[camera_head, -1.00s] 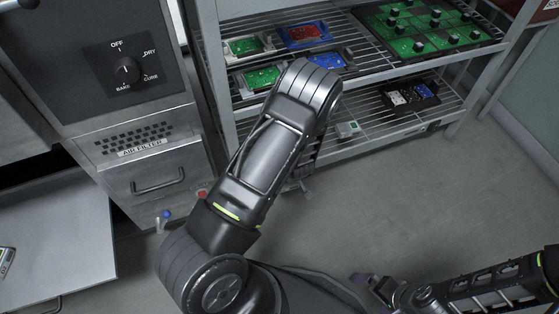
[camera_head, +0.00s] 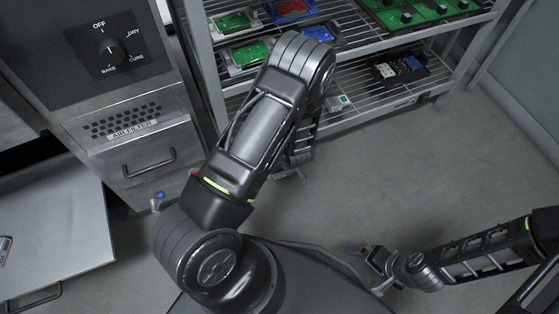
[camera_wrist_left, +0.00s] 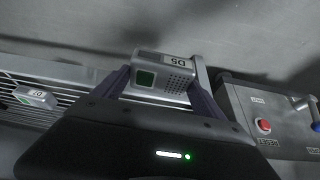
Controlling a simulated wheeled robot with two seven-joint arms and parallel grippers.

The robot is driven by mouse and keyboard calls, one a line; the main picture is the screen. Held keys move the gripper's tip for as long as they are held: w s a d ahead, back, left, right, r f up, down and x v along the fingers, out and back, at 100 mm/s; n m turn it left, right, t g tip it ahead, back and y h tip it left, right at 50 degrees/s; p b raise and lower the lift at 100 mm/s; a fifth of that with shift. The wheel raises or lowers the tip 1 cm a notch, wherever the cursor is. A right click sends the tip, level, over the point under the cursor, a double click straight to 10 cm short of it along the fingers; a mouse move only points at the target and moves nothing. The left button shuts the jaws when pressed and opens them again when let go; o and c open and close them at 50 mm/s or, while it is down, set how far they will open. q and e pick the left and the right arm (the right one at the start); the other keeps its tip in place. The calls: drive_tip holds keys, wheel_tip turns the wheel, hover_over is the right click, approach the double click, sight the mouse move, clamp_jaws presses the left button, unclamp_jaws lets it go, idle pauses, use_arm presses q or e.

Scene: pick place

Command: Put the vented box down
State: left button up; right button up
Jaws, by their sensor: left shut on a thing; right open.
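The vented box (camera_wrist_left: 163,75) is grey, with a green square, small round holes and a D5 label. In the left wrist view my left gripper (camera_wrist_left: 160,88) is shut on it, a dark finger on each side. In the head view my left forearm reaches toward the shelf; its gripper (camera_head: 290,172) is mostly hidden behind the arm, and I cannot make out the held box there. My right gripper (camera_head: 372,262) is open and empty, low over the floor at the lower right.
A wire shelf rack (camera_head: 355,120) holds green, red and blue boards. A small pale box (camera_head: 338,102) sits on its lower shelf; a similar box (camera_wrist_left: 36,97) shows in the wrist view. An oven cabinet (camera_head: 140,130) and grey panel (camera_head: 60,225) stand left. Floor at right is clear.

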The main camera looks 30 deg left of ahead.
use_arm(q)
drive_tip(key=w+d+r+m+t+h, duration=0.1)
drive_tip(key=w+d+r+m, duration=0.2)
drive_tip(key=w+d+r, duration=0.35)
drive_tip(key=w+d+r+m+h, duration=0.1)
drive_tip(key=w+d+r+m, duration=0.25)
drive_tip(key=w+r, duration=0.45)
wheel_tip(320, 180, up, 21)
drive_tip(key=a+m+h, duration=0.1)
drive_tip(key=m, duration=0.3)
drive_tip(key=shift+w+t+h, duration=0.3)
drive_tip(key=shift+w, duration=0.15)
drive_tip(key=shift+a+r, duration=0.1)
